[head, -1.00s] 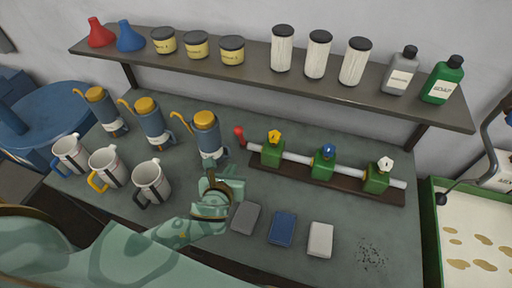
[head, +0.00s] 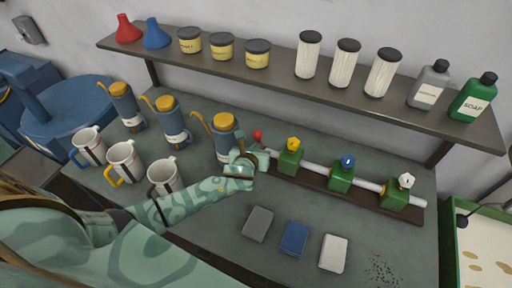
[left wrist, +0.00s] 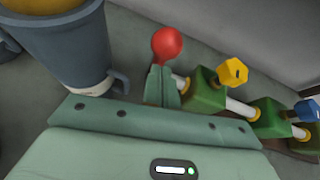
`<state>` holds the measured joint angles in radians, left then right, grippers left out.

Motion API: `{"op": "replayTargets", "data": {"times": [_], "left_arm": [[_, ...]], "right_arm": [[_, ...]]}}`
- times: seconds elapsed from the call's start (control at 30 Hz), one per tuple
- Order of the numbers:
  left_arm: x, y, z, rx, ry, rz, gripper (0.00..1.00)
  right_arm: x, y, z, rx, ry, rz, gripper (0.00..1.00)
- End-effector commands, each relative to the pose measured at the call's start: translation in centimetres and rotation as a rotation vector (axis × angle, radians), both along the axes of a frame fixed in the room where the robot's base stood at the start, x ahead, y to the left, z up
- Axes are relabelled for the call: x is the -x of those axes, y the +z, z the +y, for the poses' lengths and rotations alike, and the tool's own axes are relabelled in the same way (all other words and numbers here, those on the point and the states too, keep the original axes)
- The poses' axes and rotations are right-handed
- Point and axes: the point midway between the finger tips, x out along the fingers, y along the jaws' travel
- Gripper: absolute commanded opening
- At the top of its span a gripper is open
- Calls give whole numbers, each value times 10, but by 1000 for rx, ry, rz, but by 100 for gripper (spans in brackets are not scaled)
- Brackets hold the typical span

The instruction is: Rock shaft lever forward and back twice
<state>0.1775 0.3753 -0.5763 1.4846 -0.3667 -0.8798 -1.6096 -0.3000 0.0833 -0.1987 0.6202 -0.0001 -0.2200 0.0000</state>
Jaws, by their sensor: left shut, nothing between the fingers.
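The shaft lever shows as a red ball knob (head: 257,135) at the left end of a pale horizontal shaft (head: 318,168). The shaft runs through several green blocks on a brown base. My left gripper (head: 262,157) is shut and empty, close in front of the lever. In the left wrist view the red knob (left wrist: 166,45) stands just beyond the closed fingertips (left wrist: 161,84), which hide the lever's stem. I cannot tell whether the fingers touch it. My right gripper is not in view.
A blue oil can (head: 226,138) stands close left of my left gripper. Several mugs, including one with a dark handle (head: 164,177), stand left. Grey, blue (head: 295,238) and white blocks lie in front. A shelf (head: 300,92) with jars and bottles overhangs the back.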

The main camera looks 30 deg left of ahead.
Motion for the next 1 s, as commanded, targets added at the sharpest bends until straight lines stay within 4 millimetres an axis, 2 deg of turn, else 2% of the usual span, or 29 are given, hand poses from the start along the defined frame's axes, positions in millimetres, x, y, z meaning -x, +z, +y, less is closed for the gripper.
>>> {"op": "replayTargets", "data": {"times": [0.37, 0.47, 0.7, 0.83, 1.0], "left_arm": [[-2, 1, 0, 0, 0, 2, 0], [-4, 7, 0, 2, -1, 19, 0], [-21, 24, 2, 5, 1, 113, 0], [-41, 24, 3, 5, 1, 112, 0], [-50, 23, 4, 6, 2, 113, 0]], "right_arm": [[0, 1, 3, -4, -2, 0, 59], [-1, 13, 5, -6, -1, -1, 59], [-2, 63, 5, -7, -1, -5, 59], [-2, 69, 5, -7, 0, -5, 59], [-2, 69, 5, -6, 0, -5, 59]]}}
